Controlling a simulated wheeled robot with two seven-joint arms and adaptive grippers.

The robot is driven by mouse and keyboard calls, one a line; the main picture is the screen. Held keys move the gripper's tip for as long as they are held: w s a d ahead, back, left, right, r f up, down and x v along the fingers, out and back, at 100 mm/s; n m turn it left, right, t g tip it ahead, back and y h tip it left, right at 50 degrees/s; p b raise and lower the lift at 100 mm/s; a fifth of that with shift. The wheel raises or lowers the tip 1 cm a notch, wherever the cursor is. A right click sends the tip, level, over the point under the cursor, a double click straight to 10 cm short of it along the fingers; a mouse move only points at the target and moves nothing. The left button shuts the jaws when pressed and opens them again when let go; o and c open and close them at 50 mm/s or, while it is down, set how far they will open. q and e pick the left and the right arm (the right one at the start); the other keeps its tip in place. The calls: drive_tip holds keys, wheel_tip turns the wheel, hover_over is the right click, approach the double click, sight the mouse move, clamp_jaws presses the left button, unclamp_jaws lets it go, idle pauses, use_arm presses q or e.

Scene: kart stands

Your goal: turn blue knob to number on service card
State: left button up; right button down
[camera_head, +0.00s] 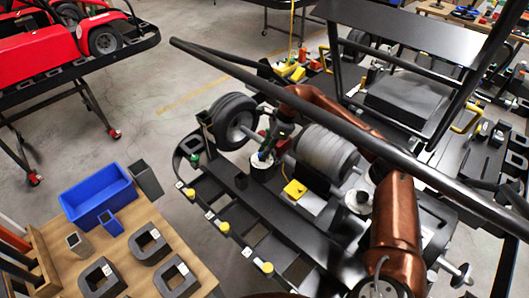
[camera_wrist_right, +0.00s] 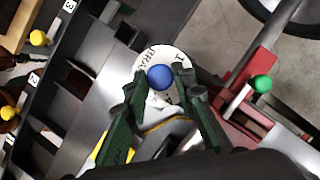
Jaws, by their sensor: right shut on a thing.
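The blue knob (camera_wrist_right: 160,77) sits at the middle of a round white dial (camera_wrist_right: 146,60) with dark lettering, partly covered by my fingers. In the head view the dial (camera_head: 262,171) is on the black kart frame, beside the wheel at the front. My right gripper (camera_wrist_right: 157,88) reaches down over the dial, its dark green fingers on either side of the knob and shut on it. The right gripper also shows in the head view (camera_head: 264,152). I cannot make out a service card or its number. My left gripper is not in view.
A red bracket with a green knob (camera_wrist_right: 262,83) is close right of the dial in the wrist view. A yellow block (camera_head: 295,189) and a grey roller-like wheel (camera_head: 325,153) are near. Yellow knobs (camera_head: 223,227) line the frame edge. A blue bin (camera_head: 97,195) stands on the wooden table.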

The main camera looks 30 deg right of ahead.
drive_tip(key=shift+w+d, duration=0.1)
drive_tip(key=shift+w, duration=0.05)
idle(0.4)
drive_tip(key=c, duration=1.6)
unclamp_jaws()
drive_tip(key=v, duration=1.2)
